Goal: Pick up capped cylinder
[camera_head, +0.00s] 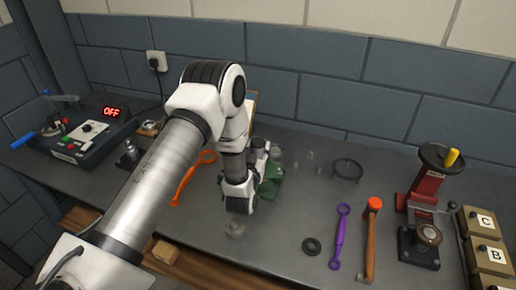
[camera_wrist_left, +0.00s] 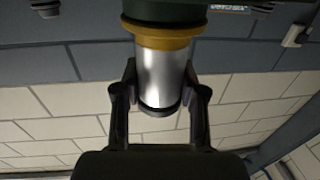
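The capped cylinder (camera_wrist_left: 160,82) fills the middle of the left wrist view, a bright metal barrel with a gold collar at one end and a dark cap at the other. The gold end meets a dark green body (camera_wrist_left: 165,12) at the picture's top edge. My left gripper (camera_wrist_left: 160,70) has one finger against each side of the barrel, with no clear gap. In the head view, my left wrist covers most of this, and a green part (camera_head: 271,188) shows just right of it. My right gripper is not in view.
On the grey bench (camera_head: 300,225) lie an orange wrench (camera_head: 186,183), a purple wrench (camera_head: 339,236), an orange hammer (camera_head: 371,238) and dark rings. A red hand-wheel device (camera_head: 427,182) and lettered boxes (camera_head: 484,222) stand at right. A control box (camera_head: 82,130) reading OFF is at left.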

